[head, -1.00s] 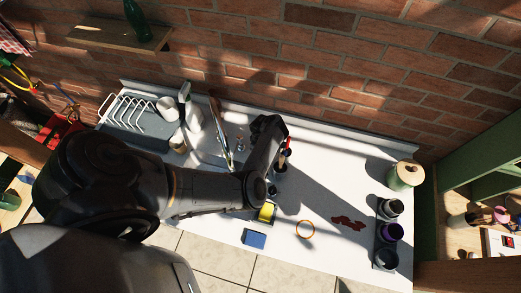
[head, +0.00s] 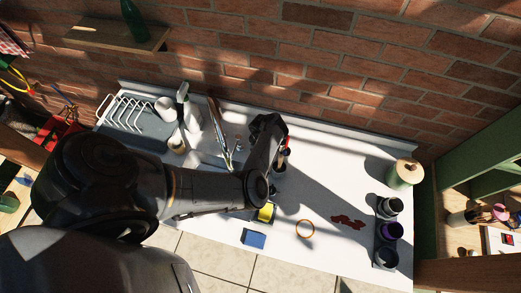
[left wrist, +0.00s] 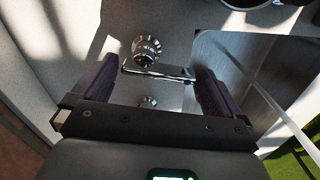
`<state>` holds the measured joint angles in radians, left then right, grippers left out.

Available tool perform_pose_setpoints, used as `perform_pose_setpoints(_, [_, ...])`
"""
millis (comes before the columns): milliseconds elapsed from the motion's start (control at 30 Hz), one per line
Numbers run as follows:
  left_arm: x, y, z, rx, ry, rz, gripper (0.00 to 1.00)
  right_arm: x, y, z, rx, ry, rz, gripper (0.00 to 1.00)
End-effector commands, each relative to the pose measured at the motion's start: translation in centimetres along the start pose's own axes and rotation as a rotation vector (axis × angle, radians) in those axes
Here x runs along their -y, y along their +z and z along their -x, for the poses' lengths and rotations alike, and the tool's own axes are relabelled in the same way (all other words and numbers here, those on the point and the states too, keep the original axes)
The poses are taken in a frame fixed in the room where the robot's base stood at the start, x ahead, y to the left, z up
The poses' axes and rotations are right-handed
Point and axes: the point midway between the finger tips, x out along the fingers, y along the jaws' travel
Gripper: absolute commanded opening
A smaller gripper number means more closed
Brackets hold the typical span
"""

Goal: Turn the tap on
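The tap's chrome fittings show in the left wrist view: a round knob with a flat bar (left wrist: 158,73) across it and a smaller chrome piece (left wrist: 150,101) nearer the camera. My left gripper (left wrist: 153,80) is open, with one dark finger on each side of the bar. The right finger is close to the bar's end; I cannot tell if they touch. In the head view, small chrome fittings (head: 238,141) stand beside a tall curved shiny piece (head: 221,125). My left fingertips are not clear there. My right gripper is not in view.
A dish rack (head: 135,122) stands at the left of the white counter (head: 320,190). Dark jars (head: 390,207) and a lidded canister (head: 405,174) stand right. A brick wall runs behind.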

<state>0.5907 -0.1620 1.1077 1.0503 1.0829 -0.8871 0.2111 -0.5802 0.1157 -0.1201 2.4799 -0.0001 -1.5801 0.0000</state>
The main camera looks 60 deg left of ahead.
Motion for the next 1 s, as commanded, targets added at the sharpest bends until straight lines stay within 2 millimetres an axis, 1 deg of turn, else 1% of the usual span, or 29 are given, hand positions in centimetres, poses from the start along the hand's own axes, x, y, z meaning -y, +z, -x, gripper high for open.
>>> perform_pose_setpoints(167, [0.0,0.0,0.2,-0.001,0.000,0.000,1.00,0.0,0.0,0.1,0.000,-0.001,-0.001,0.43])
perform_pose_setpoints(267, [0.0,-0.1,0.9,-0.002,0.001,0.000,1.00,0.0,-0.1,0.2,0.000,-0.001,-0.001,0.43])
perform_pose_setpoints(367, [-0.1,0.0,2.2,-0.001,0.002,0.000,1.00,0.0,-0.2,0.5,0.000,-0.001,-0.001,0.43])
perform_pose_setpoints(600, [-0.1,0.0,6.5,-0.001,0.003,0.002,1.00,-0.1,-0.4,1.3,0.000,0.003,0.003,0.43])
perform_pose_setpoints(733, [-0.1,0.0,8.4,0.000,0.003,0.001,1.00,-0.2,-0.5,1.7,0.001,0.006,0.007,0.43])
perform_pose_setpoints(800, [-0.1,0.0,9.5,0.001,0.002,0.001,1.00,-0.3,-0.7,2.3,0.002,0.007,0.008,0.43])
perform_pose_setpoints(1000, [0.0,0.0,10.7,0.001,0.000,0.000,1.00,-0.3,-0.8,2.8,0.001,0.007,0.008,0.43])
